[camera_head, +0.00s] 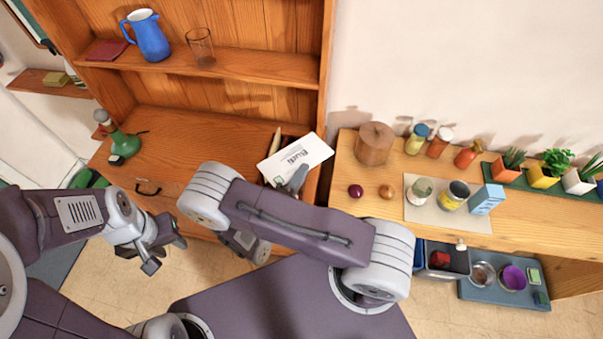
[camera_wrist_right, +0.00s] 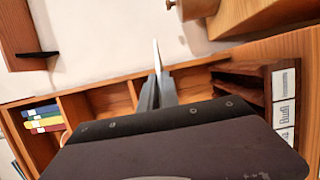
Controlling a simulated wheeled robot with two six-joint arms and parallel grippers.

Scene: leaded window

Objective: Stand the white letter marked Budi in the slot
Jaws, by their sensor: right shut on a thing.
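The white letter (camera_head: 298,157) is tilted above the right end of the wooden desk in the head view, with dark writing that is too blurred to read surely. My right gripper (camera_head: 292,184) is shut on its near edge. In the right wrist view the letter (camera_wrist_right: 157,56) shows edge-on as a thin white strip between the fingers (camera_wrist_right: 157,92). A dark wooden slot rack (camera_wrist_right: 242,84) is at the right there, apart from the letter. Its middle white label (camera_wrist_right: 285,112) reads Budi. My left gripper (camera_head: 160,250) is open and empty in front of the desk.
A blue jug (camera_head: 148,36) and a glass (camera_head: 200,46) stand on the shelf above. A side table (camera_head: 345,185) with a wooden pot (camera_head: 374,144), jars and plants is at the right.

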